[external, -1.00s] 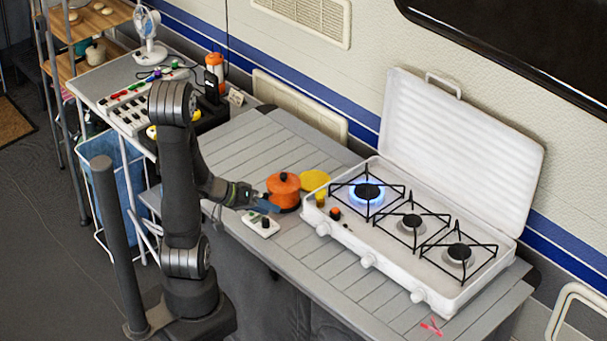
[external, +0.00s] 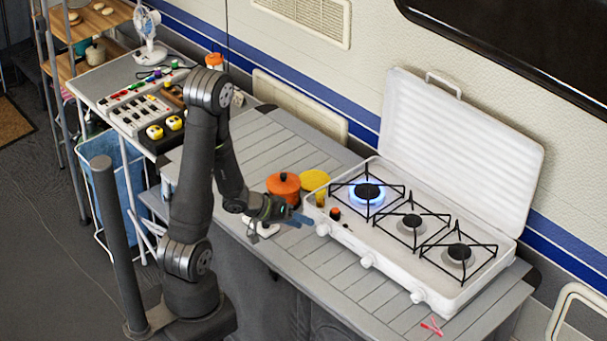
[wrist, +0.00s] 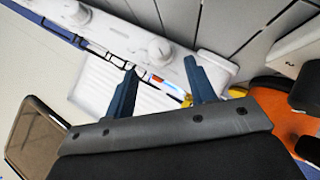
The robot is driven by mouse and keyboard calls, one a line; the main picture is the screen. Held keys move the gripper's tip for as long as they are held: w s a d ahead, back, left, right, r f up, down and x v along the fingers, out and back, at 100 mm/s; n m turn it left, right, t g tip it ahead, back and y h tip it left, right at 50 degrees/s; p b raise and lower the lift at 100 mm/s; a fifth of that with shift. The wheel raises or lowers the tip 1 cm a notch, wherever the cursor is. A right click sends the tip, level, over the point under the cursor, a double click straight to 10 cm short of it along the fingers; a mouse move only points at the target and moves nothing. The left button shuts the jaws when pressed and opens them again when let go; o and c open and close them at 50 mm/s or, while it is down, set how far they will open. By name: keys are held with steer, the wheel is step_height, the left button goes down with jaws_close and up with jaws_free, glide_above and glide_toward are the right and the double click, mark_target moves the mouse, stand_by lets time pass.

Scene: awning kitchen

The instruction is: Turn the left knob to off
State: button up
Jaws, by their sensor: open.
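The left knob (external: 323,229) is a white round knob on the front face of the white stove (external: 393,284), near its left end. My gripper (external: 307,221) is open and empty, with its blue fingers just left of the left knob. I cannot tell whether they touch it. The left burner (external: 367,192) has a blue flame. In the wrist view the open fingers (wrist: 162,82) point at the stove. Two white knobs show there, one (wrist: 160,50) near the fingers and one farther left; the right finger may hide another.
An orange pot (external: 284,187) and a yellow plate (external: 315,180) stand behind my gripper, left of the stove.

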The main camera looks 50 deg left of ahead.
mark_target(317, 229)
steer(key=shift+x, duration=3.15)
steer(key=c, duration=0.8)
